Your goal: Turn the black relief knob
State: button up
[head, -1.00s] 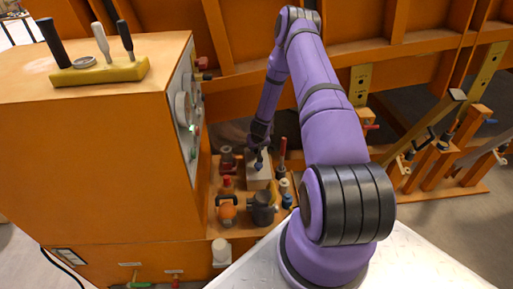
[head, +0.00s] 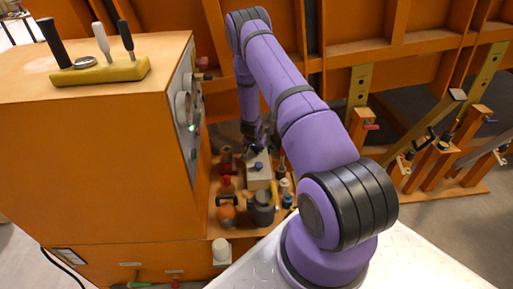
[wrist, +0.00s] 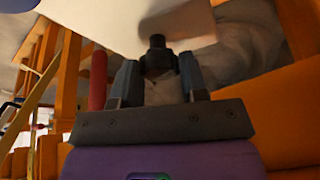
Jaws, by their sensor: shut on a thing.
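The black relief knob (wrist: 157,58) shows in the wrist view as a short dark stub on the side of a white block (wrist: 120,20). My gripper (wrist: 158,80) has its two grey fingers on either side of the knob and is shut on it. In the head view my gripper (head: 251,138) is at the far side of the white block (head: 258,180), small and partly hidden by my arm. The knob cannot be made out there. A blue knob (head: 258,166) sits on top of the block.
An orange cabinet (head: 110,150) with gauges stands close on the left. Orange and dark grey fittings (head: 262,210) crowd the near side of the block. A red handle (wrist: 98,80) stands beside my left finger in the wrist view. Orange beams rise behind.

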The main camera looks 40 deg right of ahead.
dwell(0.4)
jog(key=o, duration=0.9)
jog(key=shift+r, duration=0.1)
jog(key=v, duration=1)
jog(key=shift+r, duration=0.25)
jog(key=shift+s+a, duration=0.1)
